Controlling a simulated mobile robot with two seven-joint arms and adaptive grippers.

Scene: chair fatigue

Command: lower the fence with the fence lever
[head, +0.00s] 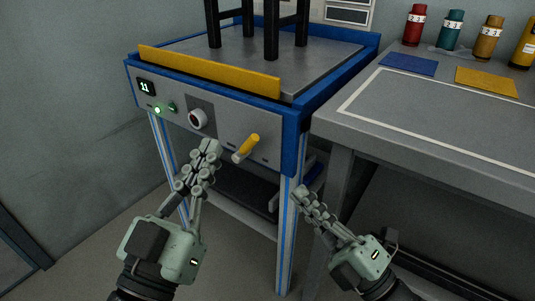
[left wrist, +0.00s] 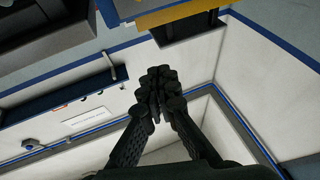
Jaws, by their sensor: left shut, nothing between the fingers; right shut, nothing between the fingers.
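The fence (head: 207,70) is a long yellow bar standing upright along the front edge of the grey machine top. The fence lever (head: 246,148) has a yellow grip and sticks out from the right part of the grey front panel, tilted. My left gripper (head: 212,148) is shut and empty, in front of the panel, left of the lever and apart from it in the picture. Its fingers show in the left wrist view (left wrist: 156,88) with nothing between them. My right gripper (head: 299,193) is shut and empty, lower and to the right of the lever, near the blue-edged front leg.
The panel carries a round knob (head: 197,119), a lit green button (head: 157,110) and a small display (head: 146,87). Black chair legs (head: 272,35) stand on the machine top. A grey side table (head: 440,125) with mats and bottles stands at the right.

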